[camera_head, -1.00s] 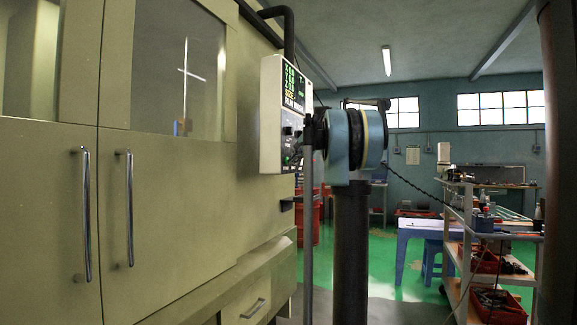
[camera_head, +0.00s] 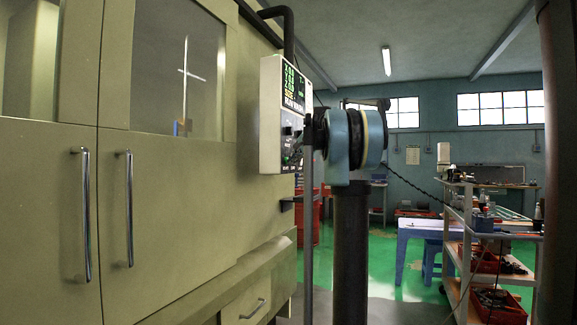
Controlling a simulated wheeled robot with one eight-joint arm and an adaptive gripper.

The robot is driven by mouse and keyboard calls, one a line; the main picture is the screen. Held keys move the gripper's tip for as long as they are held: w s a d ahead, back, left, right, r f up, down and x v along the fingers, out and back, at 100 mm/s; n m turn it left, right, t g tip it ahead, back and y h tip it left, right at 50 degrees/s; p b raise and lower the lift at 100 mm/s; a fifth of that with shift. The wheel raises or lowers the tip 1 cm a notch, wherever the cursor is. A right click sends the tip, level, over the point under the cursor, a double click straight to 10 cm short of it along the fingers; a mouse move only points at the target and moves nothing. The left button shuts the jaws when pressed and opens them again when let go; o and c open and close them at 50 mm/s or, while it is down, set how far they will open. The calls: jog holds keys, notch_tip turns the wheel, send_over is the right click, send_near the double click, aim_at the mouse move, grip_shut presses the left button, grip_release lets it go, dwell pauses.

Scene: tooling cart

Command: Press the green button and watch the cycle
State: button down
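The control panel (camera_head: 271,115) is a pale box on the side of the large beige machine (camera_head: 195,185). Its dark screen (camera_head: 293,88) shows green and yellow text, too small to read surely. Knobs and small buttons sit below the screen. A small green spot (camera_head: 286,159) low on the panel face looks like the green button; I cannot tell whether it is pressed. My arm, with blue and black joint rings, stands just right of the panel. I cannot make out my gripper's fingers; they do not show apart from the arm.
The machine has two doors with chrome handles (camera_head: 129,208) and windows. A shelf cart (camera_head: 455,205) with red bins (camera_head: 498,305) stands at the right. A blue stool (camera_head: 434,258) and a table (camera_head: 413,228) are behind. Green floor (camera_head: 380,262) is open between.

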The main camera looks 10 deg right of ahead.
jog(key=shift+s+d, duration=0.45)
jog(key=shift+d, duration=0.25)
jog(key=shift+d, duration=0.1)
jog(key=shift+s+d, duration=0.4)
jog(key=shift+d, duration=0.3)
jog(key=shift+s+d, duration=0.45)
jog(key=shift+d, duration=0.2)
jog(key=shift+s+d, duration=0.4)
jog(key=shift+d, duration=0.3)
dwell(5.2)
